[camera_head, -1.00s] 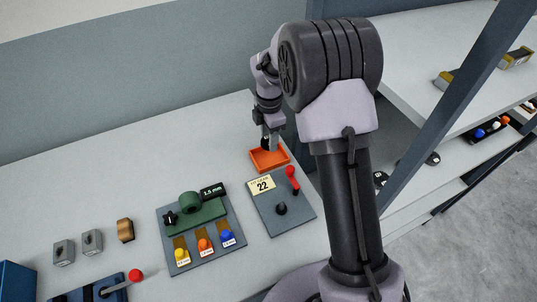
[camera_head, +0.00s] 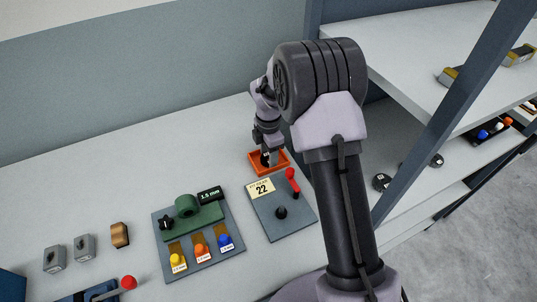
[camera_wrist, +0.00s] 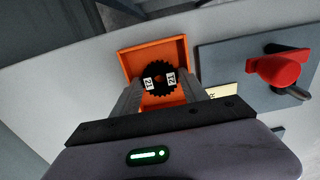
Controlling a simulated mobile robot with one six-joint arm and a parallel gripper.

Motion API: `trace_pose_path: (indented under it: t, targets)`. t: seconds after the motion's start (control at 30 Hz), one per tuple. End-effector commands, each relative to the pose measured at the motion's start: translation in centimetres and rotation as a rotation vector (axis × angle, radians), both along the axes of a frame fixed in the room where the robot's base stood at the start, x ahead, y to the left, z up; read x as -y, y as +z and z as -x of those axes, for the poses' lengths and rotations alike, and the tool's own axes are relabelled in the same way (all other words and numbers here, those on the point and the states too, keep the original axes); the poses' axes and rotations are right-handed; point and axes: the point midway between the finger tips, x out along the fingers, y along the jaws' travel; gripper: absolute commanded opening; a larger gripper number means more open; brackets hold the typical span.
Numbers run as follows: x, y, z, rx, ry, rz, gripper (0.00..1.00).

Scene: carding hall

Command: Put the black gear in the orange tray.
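The black gear (camera_wrist: 160,80) shows in the wrist view between the two fingers of my gripper (camera_wrist: 161,82). It is a toothed disc with a centre hole and two small white number labels. The fingers sit close against its left and right sides, and my gripper appears shut on it. Behind the gear is the orange tray (camera_wrist: 153,57), a shallow square box. In the head view my gripper (camera_head: 269,160) points down into the orange tray (camera_head: 256,170), near its middle. I cannot tell whether the gear touches the tray floor.
A grey panel (camera_head: 290,222) with a red lever (camera_head: 292,180) and a "22" card stands just in front of the tray. A board (camera_head: 205,258) with a green block and coloured knobs is to the left. Shelves (camera_head: 415,60) and a slanted post are at the right.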

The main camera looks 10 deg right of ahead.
Motion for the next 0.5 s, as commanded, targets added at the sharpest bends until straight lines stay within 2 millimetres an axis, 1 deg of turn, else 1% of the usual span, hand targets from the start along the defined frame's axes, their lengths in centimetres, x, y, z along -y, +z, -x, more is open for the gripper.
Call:
trace_pose_path:
  t: [0.07, 0.13, 0.3, 0.4, 0.5]
  targets:
    - [0.0, 0.7, 0.0, 0.001, 0.0, 0.0, 0.51]
    - [0.0, 2.2, -0.1, 0.002, 0.001, 0.001, 0.51]
    - [0.0, 7.4, -0.1, 0.004, -0.001, 0.0, 0.51]
    - [0.0, 9.9, -0.1, 0.003, 0.001, 0.0, 0.51]
    - [0.0, 11.5, 0.0, 0.002, 0.0, 0.0, 0.51]
